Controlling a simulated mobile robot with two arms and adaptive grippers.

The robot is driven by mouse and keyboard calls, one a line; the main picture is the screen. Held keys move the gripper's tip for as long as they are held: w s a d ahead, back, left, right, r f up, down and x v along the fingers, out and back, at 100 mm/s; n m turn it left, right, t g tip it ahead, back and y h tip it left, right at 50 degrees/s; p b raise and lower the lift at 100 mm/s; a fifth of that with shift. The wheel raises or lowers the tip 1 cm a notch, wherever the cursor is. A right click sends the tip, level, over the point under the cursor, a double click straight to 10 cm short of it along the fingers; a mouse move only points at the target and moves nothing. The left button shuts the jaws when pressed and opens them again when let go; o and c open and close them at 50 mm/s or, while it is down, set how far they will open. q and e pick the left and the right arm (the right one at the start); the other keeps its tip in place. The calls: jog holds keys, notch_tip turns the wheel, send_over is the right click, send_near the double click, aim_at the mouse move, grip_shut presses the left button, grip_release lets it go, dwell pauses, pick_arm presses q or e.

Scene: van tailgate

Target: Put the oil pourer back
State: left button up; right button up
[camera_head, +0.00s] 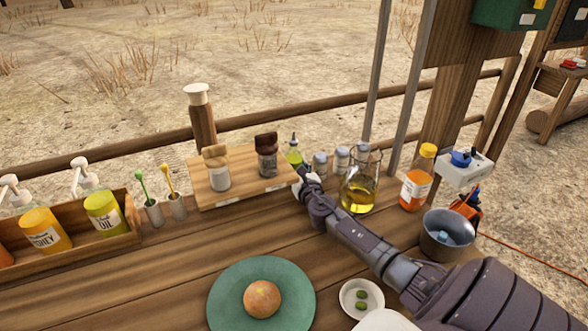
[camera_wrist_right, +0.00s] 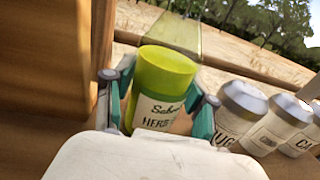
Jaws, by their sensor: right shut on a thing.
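The oil pourer (camera_head: 293,153) is a small yellow-green bottle with a narrow spout, upright beside the right end of the raised wooden board. My right gripper (camera_head: 308,177) reaches it from the front and partly hides it. In the right wrist view the bottle (camera_wrist_right: 163,85), with a white label, is between the two fingers of my right gripper (camera_wrist_right: 158,104), which are shut on it. Its base is hidden, so I cannot tell whether it touches the table. My left gripper is not in view.
Grey-lidded jars (camera_head: 341,160) stand close on the right; they also show in the wrist view (camera_wrist_right: 240,112). A glass jug of yellow oil (camera_head: 360,185) and an orange bottle (camera_head: 418,180) stand further right. The wooden board (camera_head: 236,188) carries two shakers. A green plate (camera_head: 225,300) is in front.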

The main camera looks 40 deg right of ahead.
jog(key=shift+r, duration=0.1)
jog(key=o, duration=1.4)
jog(key=shift+s, duration=0.15)
jog(key=v, duration=1.2)
